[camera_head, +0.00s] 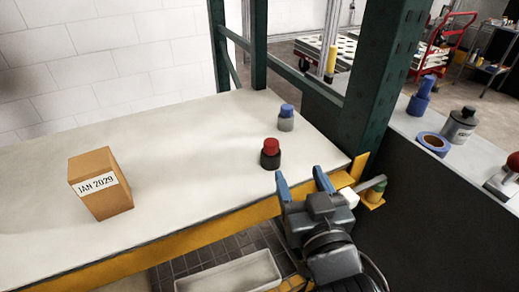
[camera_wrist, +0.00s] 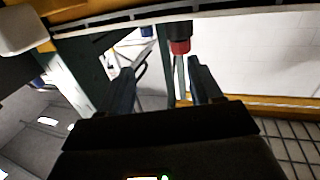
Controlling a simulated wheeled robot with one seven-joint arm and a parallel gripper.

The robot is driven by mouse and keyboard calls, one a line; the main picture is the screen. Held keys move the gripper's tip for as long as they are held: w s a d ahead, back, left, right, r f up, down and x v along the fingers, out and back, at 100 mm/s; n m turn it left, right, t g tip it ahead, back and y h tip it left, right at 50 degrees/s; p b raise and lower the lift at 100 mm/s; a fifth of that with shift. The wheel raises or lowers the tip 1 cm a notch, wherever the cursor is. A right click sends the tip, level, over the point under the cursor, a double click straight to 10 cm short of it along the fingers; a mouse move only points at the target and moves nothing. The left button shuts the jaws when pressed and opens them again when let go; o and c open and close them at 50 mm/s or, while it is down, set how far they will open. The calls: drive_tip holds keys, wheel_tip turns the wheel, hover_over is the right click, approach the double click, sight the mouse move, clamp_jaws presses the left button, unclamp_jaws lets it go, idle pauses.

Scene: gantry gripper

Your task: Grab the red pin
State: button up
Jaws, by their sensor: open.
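The red pin (camera_head: 270,148), with a red cap on a dark round base, stands upright on the white table (camera_head: 190,150) near its front right part. My gripper (camera_head: 301,178) is open and empty, its two blue-tipped fingers just in front and to the right of the pin, apart from it. In the wrist view, the red pin (camera_wrist: 180,47) appears upside down, beyond the fingertips and nearer the right finger. My gripper (camera_wrist: 160,70) shows a clear gap between its fingers there.
A blue-capped grey pin (camera_head: 286,118) stands behind the red one. A cardboard box (camera_head: 101,184) sits at the left. A dark green post (camera_head: 378,85) rises at the table's right end. A yellow beam (camera_head: 190,240) runs along the front edge. Blue tape (camera_head: 433,143) lies on the right counter.

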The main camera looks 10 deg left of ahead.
sight(273, 147)
drive_tip(key=w+a, duration=0.2)
drive_tip(key=w+a+r+p, duration=0.1)
drive_tip(key=w+a, duration=0.1)
drive_tip(key=w, duration=0.1)
drive_tip(key=w+a, duration=0.2)
drive_tip(key=shift+w+r, duration=0.2)
drive_tip(key=shift+w+a+f, duration=0.1)
drive_tip(key=shift+w+f, duration=0.05)
drive_tip(key=shift+w, duration=0.4)
drive_tip(key=shift+c, duration=0.2)
drive_tip(key=c, duration=1)
